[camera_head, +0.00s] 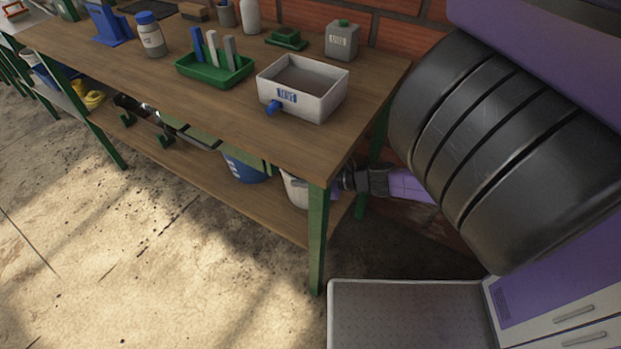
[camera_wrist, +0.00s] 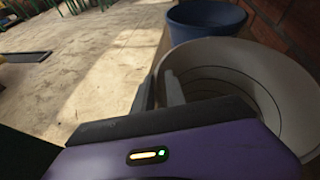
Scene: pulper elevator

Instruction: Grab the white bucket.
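The white bucket (camera_head: 294,188) stands on the lower shelf under the near right corner of the workbench, partly hidden by the tabletop and a green leg. In the wrist view the white bucket (camera_wrist: 225,62) is large on the right, with its ringed, empty-looking inside showing. My gripper (camera_wrist: 161,88) has one finger outside and one finger inside the near left part of the bucket's rim. The fingers are close together with the wall between them and look closed on it. In the head view my gripper's fingers are hidden behind the bucket and leg.
A blue bucket (camera_wrist: 206,20) stands just beyond the white one; it also shows in the head view (camera_head: 243,168). The workbench top (camera_head: 215,103) hangs over the shelf (camera_head: 205,170). A brick wall (camera_wrist: 290,25) is close on the right. The floor (camera_head: 130,240) in front is clear.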

